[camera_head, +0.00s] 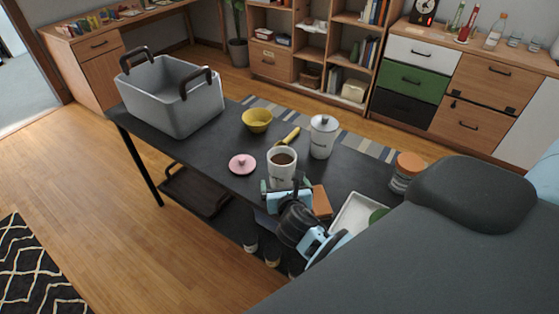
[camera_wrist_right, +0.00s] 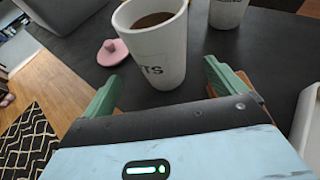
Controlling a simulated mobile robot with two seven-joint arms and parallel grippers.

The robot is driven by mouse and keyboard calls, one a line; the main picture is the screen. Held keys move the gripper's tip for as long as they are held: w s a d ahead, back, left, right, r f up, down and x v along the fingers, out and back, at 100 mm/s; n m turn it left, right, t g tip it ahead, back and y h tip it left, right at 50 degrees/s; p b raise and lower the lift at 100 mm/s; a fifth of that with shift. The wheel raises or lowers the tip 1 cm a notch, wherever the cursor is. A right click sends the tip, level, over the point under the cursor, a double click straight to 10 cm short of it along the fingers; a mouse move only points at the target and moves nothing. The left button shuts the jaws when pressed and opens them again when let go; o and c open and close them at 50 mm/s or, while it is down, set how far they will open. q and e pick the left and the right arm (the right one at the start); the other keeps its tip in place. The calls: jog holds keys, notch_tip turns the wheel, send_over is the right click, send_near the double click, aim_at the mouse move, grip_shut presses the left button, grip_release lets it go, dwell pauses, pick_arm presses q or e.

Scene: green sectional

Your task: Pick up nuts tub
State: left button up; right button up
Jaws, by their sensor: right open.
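The nuts tub (camera_head: 282,168) is a white, open-topped tub with brown contents, upright on the dark table (camera_head: 215,150). In the right wrist view the tub (camera_wrist_right: 158,55) is close ahead, with the letters "TS" showing on its side. My right gripper (camera_head: 287,187) is at the tub's near side, low over the table. In the wrist view its green fingers (camera_wrist_right: 160,88) are spread apart, one toward each side of the tub. The gripper is open and holds nothing; I cannot tell whether it touches the tub. My left gripper is not in view.
A pink lid (camera_head: 242,163) lies left of the tub. A lidded white canister (camera_head: 322,138) and a yellow bowl (camera_head: 257,120) stand behind. A brown block (camera_head: 321,201), a white tray (camera_head: 352,216) and an orange-lidded jar (camera_head: 405,174) are right. A grey bin (camera_head: 172,100) stands far left.

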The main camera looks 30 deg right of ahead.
aim_at(283, 179)
jog(key=shift+w+f, duration=0.1)
jog(key=shift+w, duration=0.05)
jog(key=shift+d, duration=0.1)
jog(key=shift+w+d+f, duration=0.15)
jog(key=shift+w+f, duration=0.05)
jog(key=shift+w, duration=0.2)
jog(key=shift+w+d+f, duration=0.2)
jog(key=shift+w+d, duration=0.05)
jog(key=shift+w, duration=0.15)
jog(key=shift+w+d, duration=0.1)
jog(key=shift+w, duration=0.15)
jog(key=shift+w+d+f, duration=0.1)
jog(key=shift+w+d, duration=0.05)
jog(key=shift+w, duration=0.05)
jog(key=b+x, duration=0.1)
jog(key=x, duration=0.3)
jog(key=shift+w+d+f, duration=0.15)
jog(key=shift+w, duration=0.05)
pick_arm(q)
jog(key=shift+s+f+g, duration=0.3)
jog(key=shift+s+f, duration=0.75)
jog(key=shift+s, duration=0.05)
pick_arm(e)
jog(key=shift+c, duration=0.5)
